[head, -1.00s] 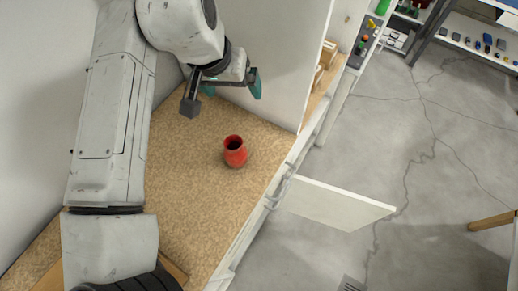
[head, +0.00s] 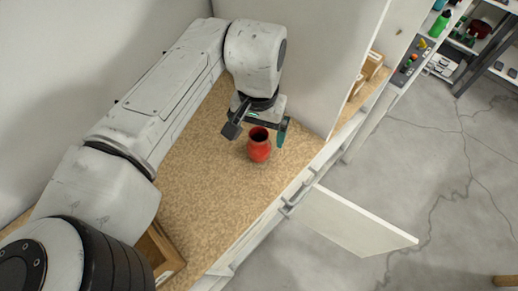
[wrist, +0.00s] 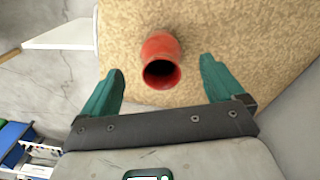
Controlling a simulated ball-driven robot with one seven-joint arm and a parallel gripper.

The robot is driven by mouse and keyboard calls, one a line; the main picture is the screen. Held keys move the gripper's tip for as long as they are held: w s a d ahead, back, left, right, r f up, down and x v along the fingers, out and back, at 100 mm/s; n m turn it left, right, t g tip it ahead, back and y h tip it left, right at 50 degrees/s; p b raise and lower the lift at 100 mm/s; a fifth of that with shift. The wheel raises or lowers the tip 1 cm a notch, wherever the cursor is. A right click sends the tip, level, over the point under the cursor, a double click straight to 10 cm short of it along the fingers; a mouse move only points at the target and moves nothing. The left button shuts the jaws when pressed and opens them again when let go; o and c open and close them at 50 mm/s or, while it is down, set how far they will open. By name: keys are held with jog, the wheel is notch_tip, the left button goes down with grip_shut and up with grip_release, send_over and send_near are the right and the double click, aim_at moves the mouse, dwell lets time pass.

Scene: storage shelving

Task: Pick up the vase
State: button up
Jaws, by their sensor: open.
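The red vase (head: 259,148) stands upright on the tan speckled shelf board. My gripper (head: 256,134) is open and close to the vase, with one finger on each side of it in the head view. In the wrist view the vase (wrist: 160,60) shows its dark round mouth toward the camera. There it lies just beyond and between the two teal fingertips of my gripper (wrist: 156,75), apart from both. The jaws hold nothing.
The speckled board (head: 205,205) is clear around the vase. A grey-white upright panel (head: 305,60) stands behind it. A white open door (head: 350,220) juts out over the floor. A wooden box (head: 160,255) sits at the lower left, near my arm.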

jog(key=shift+w+f+b, duration=0.15)
jog(key=shift+f+b, duration=1.2)
jog(key=shift+b, duration=0.1)
jog(key=shift+w+f+b, duration=0.1)
jog(key=shift+f+b, duration=1.2)
jog(key=shift+b, duration=0.15)
jog(key=shift+c, duration=0.3)
jog(key=c, duration=1.2)
